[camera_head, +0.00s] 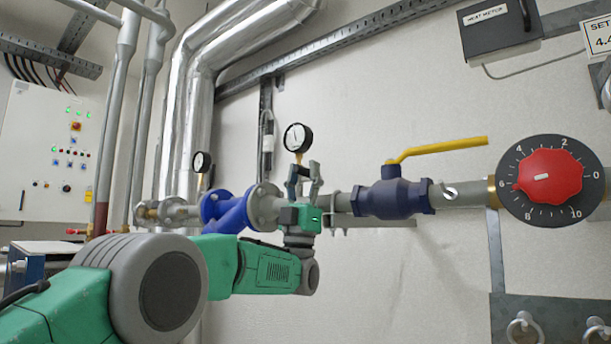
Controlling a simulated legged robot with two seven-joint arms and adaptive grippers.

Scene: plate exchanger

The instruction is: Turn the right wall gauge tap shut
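The right wall gauge (297,138) is a round white dial with a black rim, upright above the pipe run. Its stem and tap are partly hidden by my gripper's fingers, so I cannot tell the tap's position. My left gripper (303,174) points upward just below the dial, its two grey fingers apart on either side of the stem area. I cannot tell whether they touch the tap. A second, smaller-looking gauge (202,162) stands farther left on the pipe. My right gripper is not in view.
A blue valve (394,196) with a yellow lever (440,149) sits to the right of my gripper. Farther right is a red dial knob (548,177) on a black scale. A blue strainer (226,211) is to the left. The wall below the pipe is mostly clear.

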